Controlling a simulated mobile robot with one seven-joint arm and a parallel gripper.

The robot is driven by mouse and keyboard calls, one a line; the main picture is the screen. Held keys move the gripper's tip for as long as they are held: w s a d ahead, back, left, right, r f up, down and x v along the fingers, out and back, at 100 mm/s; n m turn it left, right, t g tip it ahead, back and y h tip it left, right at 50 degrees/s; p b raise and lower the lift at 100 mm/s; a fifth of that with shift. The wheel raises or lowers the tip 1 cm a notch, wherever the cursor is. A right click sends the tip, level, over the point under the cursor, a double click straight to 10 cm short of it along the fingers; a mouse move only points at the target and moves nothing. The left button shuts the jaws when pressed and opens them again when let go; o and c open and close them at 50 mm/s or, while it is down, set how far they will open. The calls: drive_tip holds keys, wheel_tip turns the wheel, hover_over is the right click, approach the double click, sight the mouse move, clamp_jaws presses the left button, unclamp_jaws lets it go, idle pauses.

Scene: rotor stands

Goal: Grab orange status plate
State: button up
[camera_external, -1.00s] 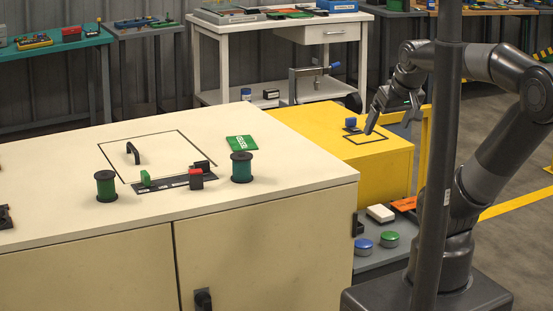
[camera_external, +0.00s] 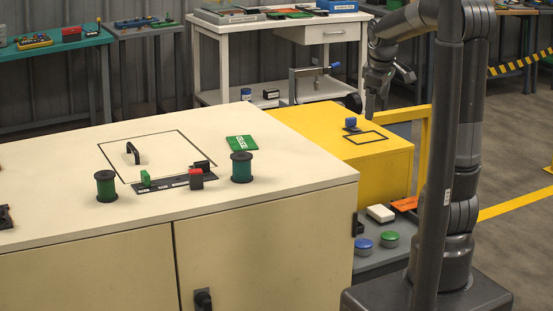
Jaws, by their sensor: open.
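The orange plate (camera_external: 404,204) lies flat on a low grey surface (camera_external: 372,264), to the right of the yellow cabinet's lower front. My dark arm column hides its right end. My gripper (camera_external: 374,108) is open and empty, pointing down above the far right part of the yellow cabinet (camera_external: 370,160). It is well above the orange plate and apart from it; its fingers look small and dark here.
A white block (camera_external: 380,213), a blue round piece (camera_external: 363,244) and a green round piece (camera_external: 389,239) share the grey surface. A yellow rail (camera_external: 423,150) stands beside the cabinet. A blue-topped piece (camera_external: 352,125) sits on the yellow top. The cream cabinet (camera_external: 80,225) is at left.

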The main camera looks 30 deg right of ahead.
drive_tip(key=w+d+f+n+g, duration=0.1)
drive_tip(key=w+d+f+n, duration=0.3)
drive_tip(key=w+d+f, duration=0.3)
drive_tip(key=n+g+y, duration=0.1)
drive_tip(key=n+g, duration=0.1)
drive_tip(key=n, duration=0.5)
hover_over(409, 203)
wheel_tip(409, 203, down, 22)
wheel_tip(409, 203, down, 5)
drive_tip(key=shift+d+r, duration=0.1)
drive_tip(key=shift+d, duration=0.05)
drive_tip(key=f, duration=0.5)
drive_tip(key=shift+a+f, duration=0.25)
drive_tip(key=shift+f, duration=0.15)
drive_tip(key=shift+c, duration=0.2)
drive_tip(key=c, duration=1)
